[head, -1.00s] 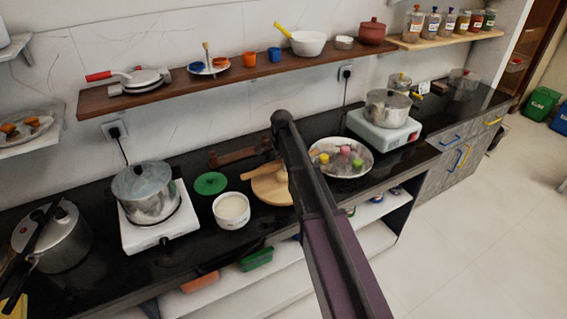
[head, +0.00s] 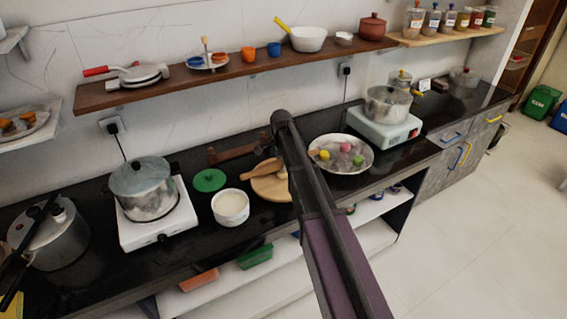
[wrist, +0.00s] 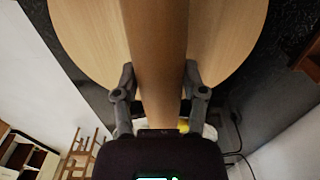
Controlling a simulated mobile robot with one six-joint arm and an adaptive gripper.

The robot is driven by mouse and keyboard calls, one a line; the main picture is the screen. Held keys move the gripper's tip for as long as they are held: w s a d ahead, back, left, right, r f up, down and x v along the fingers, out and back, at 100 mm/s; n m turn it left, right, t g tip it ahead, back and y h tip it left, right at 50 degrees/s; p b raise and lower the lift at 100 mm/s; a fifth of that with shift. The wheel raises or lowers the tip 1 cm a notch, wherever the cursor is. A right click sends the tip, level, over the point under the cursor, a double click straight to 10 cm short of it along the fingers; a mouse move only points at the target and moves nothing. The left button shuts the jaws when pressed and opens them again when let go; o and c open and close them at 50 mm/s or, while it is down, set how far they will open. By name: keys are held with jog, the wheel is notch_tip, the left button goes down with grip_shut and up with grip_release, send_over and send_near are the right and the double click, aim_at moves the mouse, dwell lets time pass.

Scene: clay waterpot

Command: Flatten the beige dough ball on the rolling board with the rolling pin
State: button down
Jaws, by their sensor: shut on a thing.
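The wooden rolling pin (head: 258,171) shows beside my arm in the head view, over the round wooden rolling board (head: 271,190). In the wrist view my gripper (wrist: 158,82) is shut on the rolling pin (wrist: 158,40), one finger on each side. The pin runs lengthwise across the rolling board (wrist: 90,35) there. I cannot tell whether the pin touches the board. The beige dough ball cannot be made out in either view; the pin or my arm may hide it. My gripper is hidden behind my arm in the head view.
A white bowl (head: 230,207) and a green disc (head: 209,180) lie left of the board. A pan with colored pieces (head: 341,160) stands to its right. Pots on stoves (head: 143,189) (head: 386,108) stand farther out. A wooden shelf (head: 230,76) runs above.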

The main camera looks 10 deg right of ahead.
jog(key=shift+f+b, duration=1.05)
dwell(2.4)
jog(key=shift+r, duration=0.2)
dwell(1.2)
jog(key=shift+r+p, duration=2.35)
jog(key=shift+p, duration=0.2)
jog(key=shift+f, duration=0.1)
jog(key=shift+s+d+f+b, duration=0.1)
jog(key=shift+s+f+b, duration=0.05)
jog(key=shift+f+b, duration=0.8)
jog(key=shift+s+f+b, duration=0.15)
jog(key=shift+f+b, duration=0.75)
jog(key=shift+b, duration=0.05)
